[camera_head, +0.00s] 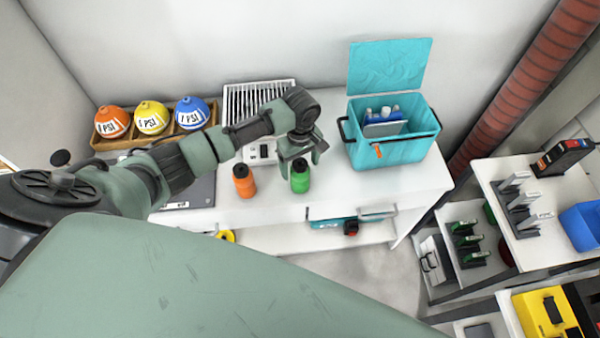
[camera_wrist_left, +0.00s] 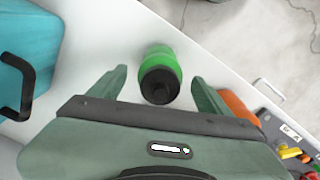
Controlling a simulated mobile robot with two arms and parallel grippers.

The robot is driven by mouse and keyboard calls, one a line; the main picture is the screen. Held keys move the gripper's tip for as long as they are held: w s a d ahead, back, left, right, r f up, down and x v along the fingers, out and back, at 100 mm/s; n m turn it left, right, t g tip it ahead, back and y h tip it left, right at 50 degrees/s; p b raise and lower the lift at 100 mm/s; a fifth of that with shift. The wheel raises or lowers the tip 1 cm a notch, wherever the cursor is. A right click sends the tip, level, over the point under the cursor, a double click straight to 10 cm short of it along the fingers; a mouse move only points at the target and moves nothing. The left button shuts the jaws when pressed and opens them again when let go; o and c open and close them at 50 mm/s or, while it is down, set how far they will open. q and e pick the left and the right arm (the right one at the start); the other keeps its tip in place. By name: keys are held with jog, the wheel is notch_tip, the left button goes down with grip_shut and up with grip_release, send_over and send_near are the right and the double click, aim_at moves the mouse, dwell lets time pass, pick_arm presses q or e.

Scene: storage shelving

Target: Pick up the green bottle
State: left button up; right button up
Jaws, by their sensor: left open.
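The green bottle (camera_head: 300,178) with a black cap stands upright near the front edge of the white table. My left gripper (camera_head: 302,157) is at the bottle, with its fingers pointing down over it. In the left wrist view the green bottle (camera_wrist_left: 160,70) shows between the two spread fingers of my left gripper (camera_wrist_left: 158,82), with a gap on each side. The left gripper is open and holds nothing. My right gripper is not in view.
An orange bottle (camera_head: 244,182) stands just left of the green one; it is partly hidden behind a finger in the wrist view (camera_wrist_left: 238,106). A teal cooler box (camera_head: 397,150) with its lid up stands to the right. A white vented panel (camera_head: 255,98) is behind.

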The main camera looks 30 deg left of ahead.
pick_arm(q)
jog(key=shift+f, duration=1.2)
grip_shut()
jog(key=shift+r, duration=0.15)
